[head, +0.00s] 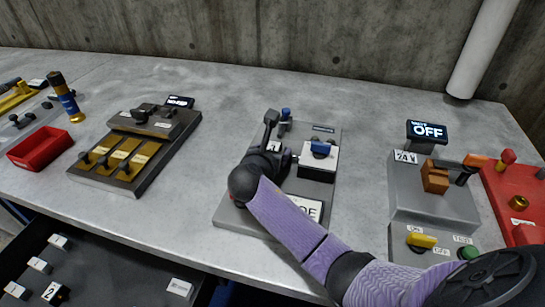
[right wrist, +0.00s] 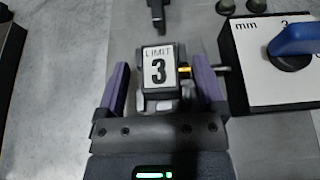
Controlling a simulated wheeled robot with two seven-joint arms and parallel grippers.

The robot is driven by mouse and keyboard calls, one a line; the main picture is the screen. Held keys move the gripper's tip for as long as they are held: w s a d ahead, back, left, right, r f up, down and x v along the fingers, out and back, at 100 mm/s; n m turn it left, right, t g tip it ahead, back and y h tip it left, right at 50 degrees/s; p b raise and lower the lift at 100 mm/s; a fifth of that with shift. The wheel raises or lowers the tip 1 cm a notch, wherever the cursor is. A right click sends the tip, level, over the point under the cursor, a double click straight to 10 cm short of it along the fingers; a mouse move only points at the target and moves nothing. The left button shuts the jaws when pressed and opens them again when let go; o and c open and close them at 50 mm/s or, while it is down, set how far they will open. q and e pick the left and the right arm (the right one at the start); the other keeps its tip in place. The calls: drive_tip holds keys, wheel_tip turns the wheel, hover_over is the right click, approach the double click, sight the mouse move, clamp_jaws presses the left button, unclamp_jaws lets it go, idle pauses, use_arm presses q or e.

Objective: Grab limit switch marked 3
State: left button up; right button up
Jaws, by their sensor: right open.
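The limit switch (right wrist: 158,68) is a grey block with a white label reading "LIMIT 3", seen in the right wrist view. My right gripper (right wrist: 160,80) is open, with one purple finger on each side of the switch. Whether either finger touches it I cannot tell. In the head view my right gripper (head: 268,160) is over the left part of a grey plate (head: 235,213), and my arm hides most of the switch there. My left gripper is not in view.
A block with a blue handle (head: 320,149) stands just right of the switch. A dark upright part (right wrist: 157,14) is behind it. A grey box with an OFF display (head: 427,130) is farther right. A lever panel (head: 135,150) and red tray (head: 40,149) are left.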

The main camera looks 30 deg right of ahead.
clamp_jaws()
idle(0.3)
